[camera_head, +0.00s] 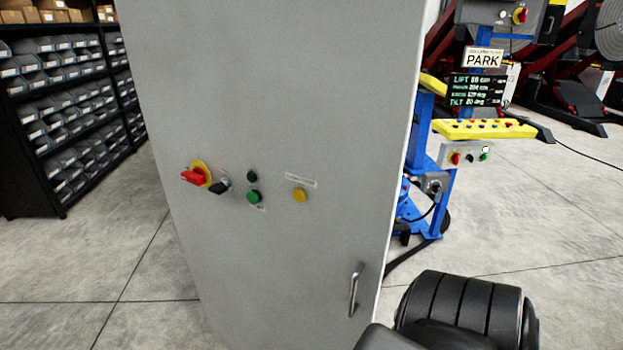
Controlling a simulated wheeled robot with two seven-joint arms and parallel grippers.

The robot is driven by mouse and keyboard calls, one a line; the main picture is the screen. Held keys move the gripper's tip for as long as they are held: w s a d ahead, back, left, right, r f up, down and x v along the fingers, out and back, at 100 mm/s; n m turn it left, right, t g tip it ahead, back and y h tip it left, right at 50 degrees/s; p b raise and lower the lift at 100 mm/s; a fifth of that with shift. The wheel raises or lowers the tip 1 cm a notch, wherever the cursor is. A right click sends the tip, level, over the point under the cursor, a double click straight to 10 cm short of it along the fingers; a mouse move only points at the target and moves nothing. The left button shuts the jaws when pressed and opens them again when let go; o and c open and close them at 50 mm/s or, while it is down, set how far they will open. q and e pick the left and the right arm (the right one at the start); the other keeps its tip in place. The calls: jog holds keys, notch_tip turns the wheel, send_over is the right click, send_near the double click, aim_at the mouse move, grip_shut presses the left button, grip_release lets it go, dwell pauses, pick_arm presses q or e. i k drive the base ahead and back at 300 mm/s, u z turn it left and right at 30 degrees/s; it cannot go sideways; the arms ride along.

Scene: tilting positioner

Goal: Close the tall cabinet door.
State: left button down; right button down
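The tall grey cabinet door (290,120) fills the middle of the view, with its top and bottom out of frame. A metal pull handle (354,290) is low near its right edge. A red and yellow rotary switch (197,175), a black selector (220,186), a green button (254,196) and a yellow button (300,195) sit on its face. The cabinet body behind is hidden, and I cannot tell how far the door stands open. A black arm part of mine shows at the lower right, close to the handle side. Neither gripper is visible.
A black shelf rack (45,110) with grey bins stands at the left. A blue stand with a yellow control panel (485,129) and a PARK sign (484,58) is behind the door's right edge. Red machines are at the back right. Concrete floor (110,240) is clear left of the door.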

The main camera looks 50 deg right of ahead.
aim_at(317, 97)
jog(key=u, duration=0.1)
jog(key=k, duration=0.2)
jog(key=z, duration=1.25)
